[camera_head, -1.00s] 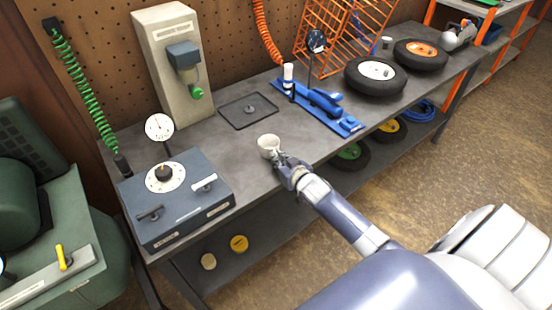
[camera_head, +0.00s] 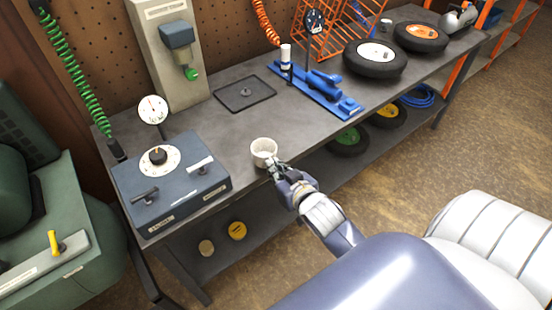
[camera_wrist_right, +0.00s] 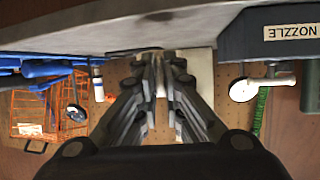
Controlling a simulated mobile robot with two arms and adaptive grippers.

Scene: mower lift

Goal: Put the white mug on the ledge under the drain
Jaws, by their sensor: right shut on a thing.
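The white mug (camera_head: 264,153) appears upright in the head view, over the front part of the grey workbench. My right gripper (camera_head: 275,168) is shut on the mug's near side. I cannot tell how high the mug is above the bench top. The mug is not clearly made out in the wrist view, where the right gripper's fingers (camera_wrist_right: 160,65) are close together. A beige upright unit (camera_head: 165,50) with a grey box and green knob stands at the bench's back. A dark square tray (camera_head: 244,94) with a small raised centre lies to its right. My left gripper is not in view.
A blue-grey control box (camera_head: 170,188) with a dial and handles stands left of the mug. A blue fixture (camera_head: 318,88), an orange wire basket (camera_head: 325,45) and wheels (camera_head: 375,58) stand to the right. The bench top between mug and tray is clear.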

